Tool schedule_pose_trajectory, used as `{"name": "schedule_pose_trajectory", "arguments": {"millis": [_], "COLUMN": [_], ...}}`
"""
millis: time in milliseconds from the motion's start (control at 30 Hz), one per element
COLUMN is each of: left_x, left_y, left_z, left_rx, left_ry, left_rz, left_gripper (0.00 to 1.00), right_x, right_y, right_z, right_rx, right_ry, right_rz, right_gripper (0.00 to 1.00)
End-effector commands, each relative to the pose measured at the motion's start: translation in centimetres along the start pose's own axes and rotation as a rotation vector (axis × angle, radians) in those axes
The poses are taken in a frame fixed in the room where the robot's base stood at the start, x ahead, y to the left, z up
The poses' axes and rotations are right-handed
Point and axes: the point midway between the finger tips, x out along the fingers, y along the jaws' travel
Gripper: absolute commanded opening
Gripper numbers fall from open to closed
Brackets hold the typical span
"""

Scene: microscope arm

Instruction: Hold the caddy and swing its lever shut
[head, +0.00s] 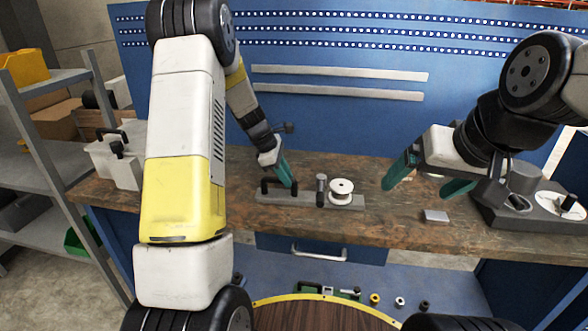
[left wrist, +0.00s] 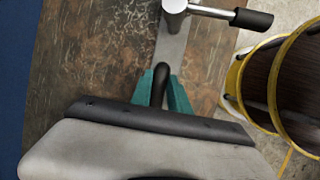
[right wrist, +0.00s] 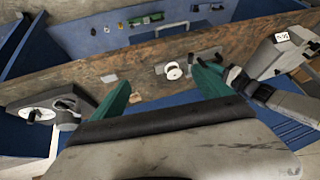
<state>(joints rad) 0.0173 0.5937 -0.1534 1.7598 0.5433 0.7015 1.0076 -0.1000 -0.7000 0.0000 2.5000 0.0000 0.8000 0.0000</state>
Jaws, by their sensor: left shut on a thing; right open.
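The caddy (head: 304,201) is a long flat grey base on the wooden bench, with a black handle (left wrist: 158,84) at its left end and a white spool (head: 341,189) at its right. A silver post carries the lever (left wrist: 216,13), whose black-tipped arm sticks out sideways over the base's edge in the left wrist view, toward the bench's front. My left gripper (head: 287,181) is shut on the black handle, its teal fingers on either side of it. My right gripper (head: 428,180) is open and empty, above the bench to the right of the caddy.
A small grey block (head: 435,216) lies right of the caddy, near the front edge. A dark grey device with a white round part (head: 560,204) stands at the far right. A white bin (head: 118,160) stands at the left end. The bench between spool and block is clear.

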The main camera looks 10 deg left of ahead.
Motion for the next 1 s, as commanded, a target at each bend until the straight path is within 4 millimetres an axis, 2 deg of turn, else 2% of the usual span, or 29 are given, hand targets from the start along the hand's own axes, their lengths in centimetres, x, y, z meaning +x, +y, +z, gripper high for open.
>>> {"name": "schedule_pose_trajectory", "arguments": {"millis": [267, 467, 567, 700, 733, 1000], "left_x": [-0.1, -0.1, -0.1, -0.1, -0.1, -0.1], "left_y": [0.1, 0.1, 0.1, 0.1, 0.1, 0.1], "left_z": [0.0, 0.0, 0.0, 0.1, 0.1, 0.1], "left_rx": [0.002, 0.002, 0.001, 0.001, 0.001, 0.001], "left_ry": [0.000, 0.000, 0.000, 0.000, 0.000, 0.000], "left_rz": [0.002, 0.002, 0.002, 0.003, 0.003, 0.003], "left_gripper": [0.00, 0.00, 0.00, 0.00, 0.00, 0.00], "right_x": [0.0, 0.1, 0.6, 1.8, 2.2, 6.7], "right_y": [0.0, -0.2, -0.6, -1.7, -2.0, -5.5], "right_z": [0.0, -0.7, -1.9, -4.7, -5.3, -10.4], "right_rx": [0.000, -0.036, -0.110, -0.276, -0.316, -0.678], "right_ry": [0.000, -0.019, -0.062, -0.148, -0.169, -0.349], "right_rz": [0.000, -0.001, -0.003, -0.007, -0.008, -0.022], "right_gripper": [0.88, 0.51, 0.31, 0.04, 0.00, 0.00]}}
